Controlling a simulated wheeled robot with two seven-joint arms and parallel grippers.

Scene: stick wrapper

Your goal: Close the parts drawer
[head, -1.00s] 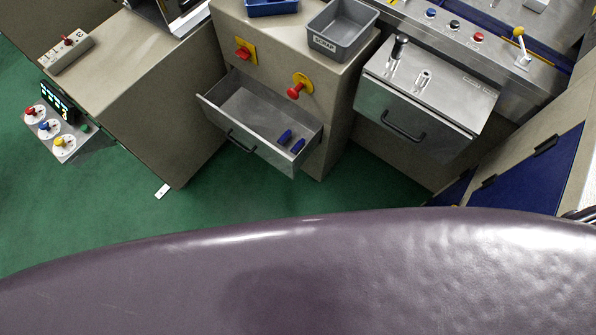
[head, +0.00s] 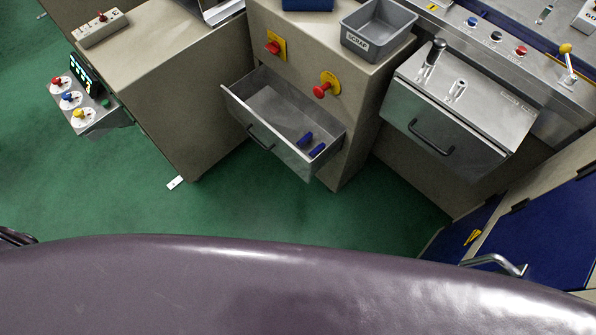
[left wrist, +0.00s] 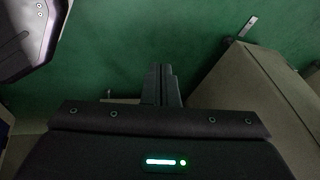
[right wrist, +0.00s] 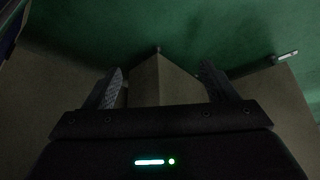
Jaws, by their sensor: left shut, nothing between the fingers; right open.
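The parts drawer (head: 262,103) is a grey metal drawer pulled open from the beige cabinet (head: 352,128). It has a dark bar handle (head: 259,138) on its front, and blue parts (head: 305,139) lie inside at the right end. My left gripper (left wrist: 163,72) has its fingers together with nothing between them, over the green floor. My right gripper (right wrist: 162,78) is open and empty, with a beige cabinet corner beyond its fingers. Neither gripper's fingers show in the head view, and neither wrist view clearly shows the drawer.
A grey bin labelled SCRAP (head: 377,44) stands on the cabinet top. Red knobs on yellow plates (head: 327,85) project above the drawer. A steel box with a handle (head: 432,136) is at right, and blue doors (head: 545,235) stand lower right. Green floor (head: 330,215) before the drawer is clear.

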